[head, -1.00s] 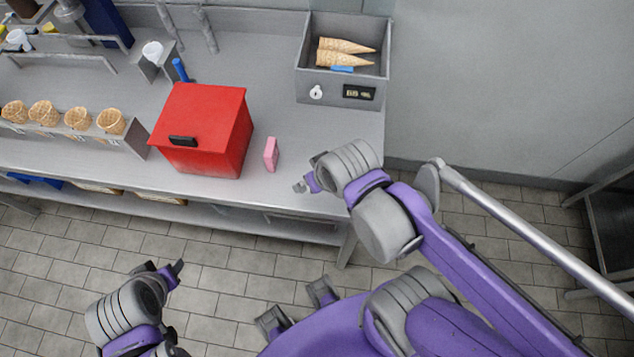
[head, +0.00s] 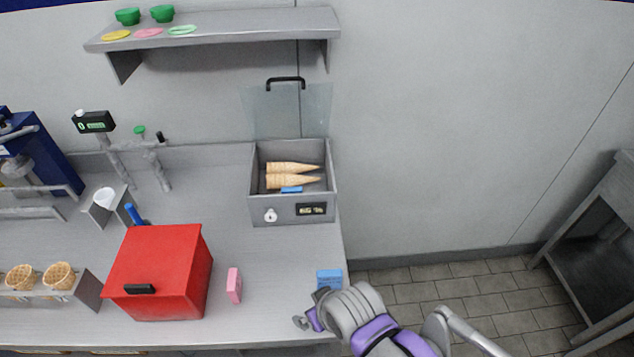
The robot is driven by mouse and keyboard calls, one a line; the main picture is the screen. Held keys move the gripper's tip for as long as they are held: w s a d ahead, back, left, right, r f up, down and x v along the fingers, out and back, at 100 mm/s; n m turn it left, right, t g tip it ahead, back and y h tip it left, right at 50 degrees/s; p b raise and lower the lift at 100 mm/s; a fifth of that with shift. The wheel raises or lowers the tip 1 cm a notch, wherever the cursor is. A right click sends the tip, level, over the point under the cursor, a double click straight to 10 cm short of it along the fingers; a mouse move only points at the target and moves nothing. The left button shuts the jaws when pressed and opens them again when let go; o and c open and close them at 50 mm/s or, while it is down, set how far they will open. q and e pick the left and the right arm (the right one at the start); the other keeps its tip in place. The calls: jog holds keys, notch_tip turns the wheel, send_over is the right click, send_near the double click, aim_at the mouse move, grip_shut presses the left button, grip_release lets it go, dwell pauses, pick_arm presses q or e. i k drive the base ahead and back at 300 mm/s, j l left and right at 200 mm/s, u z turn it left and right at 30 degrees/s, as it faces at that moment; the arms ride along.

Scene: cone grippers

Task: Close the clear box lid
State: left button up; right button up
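The clear box (head: 262,207) is a grey metal box at the back of the counter, with cones and a blue item inside. Its transparent lid (head: 262,118) stands open and upright behind it against the wall, with a black handle (head: 286,80) along the top edge. My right gripper (head: 309,321) is at the counter's front right edge, in front of and below the box, well apart from the lid. Its fingers are small and partly hidden, so I cannot tell whether they are open. My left gripper is out of view.
A red box (head: 160,262) and a pink block (head: 234,286) stand left of my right gripper. A blue block (head: 329,279) is just behind the gripper. A shelf (head: 230,36) with green bowls hangs above.

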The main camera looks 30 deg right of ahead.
aim_at(302, 81)
jog(key=z, duration=0.85)
